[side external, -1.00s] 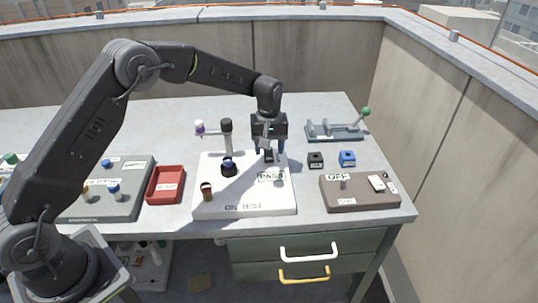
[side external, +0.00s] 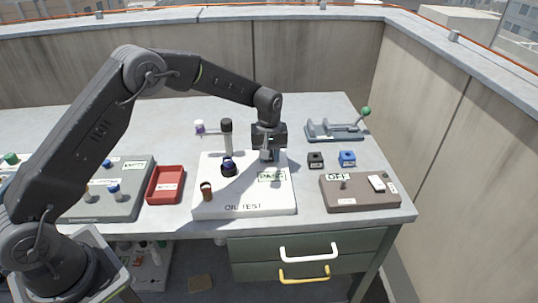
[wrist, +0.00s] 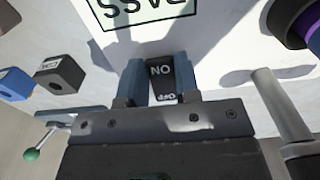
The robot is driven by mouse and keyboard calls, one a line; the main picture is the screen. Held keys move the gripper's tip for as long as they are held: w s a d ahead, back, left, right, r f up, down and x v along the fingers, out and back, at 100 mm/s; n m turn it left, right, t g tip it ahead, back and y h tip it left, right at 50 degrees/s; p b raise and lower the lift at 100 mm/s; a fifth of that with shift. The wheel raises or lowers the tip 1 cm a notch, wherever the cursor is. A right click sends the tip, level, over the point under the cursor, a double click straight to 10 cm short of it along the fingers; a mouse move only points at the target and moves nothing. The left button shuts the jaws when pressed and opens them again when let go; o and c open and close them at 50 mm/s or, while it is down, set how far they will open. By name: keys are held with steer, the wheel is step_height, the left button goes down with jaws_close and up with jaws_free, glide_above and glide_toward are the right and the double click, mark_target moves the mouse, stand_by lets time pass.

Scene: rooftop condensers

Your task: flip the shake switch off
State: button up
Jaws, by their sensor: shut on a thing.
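The shake switch (wrist: 161,80) is a small black block. In the wrist view it shows white ON and OFF lettering, upside down. My gripper (wrist: 161,82) has its two blue-grey fingers down on either side of the switch, shut on it. The switch stands on the white oil test board (side external: 245,201), near its back right. In the side view my gripper (side external: 267,158) covers the switch. Which way the switch is set is not clear. The board's PASS label (side external: 271,176) lies just in front of my gripper.
On the board stand a dark-topped post with an arm (side external: 227,135), a dark round holder (side external: 228,168) and a brown vial (side external: 207,192). Black (side external: 315,160) and blue (side external: 347,158) blocks, a brown OFF box (side external: 360,194) and a green-knobbed lever (side external: 335,129) are to the right. A red tray (side external: 166,185) is left.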

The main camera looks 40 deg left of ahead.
steer(key=shift+c, duration=0.8)
steer(key=shift+w+a+g+h, duration=0.15)
steer(key=shift+a+g+h, duration=0.05)
steer(key=shift+g+h, duration=0.4)
steer(key=shift+w+a+r+g+h, duration=0.15)
steer(key=shift+r+g+h, duration=0.15)
steer(key=shift+g+h, duration=0.6)
steer(key=o, duration=0.9)
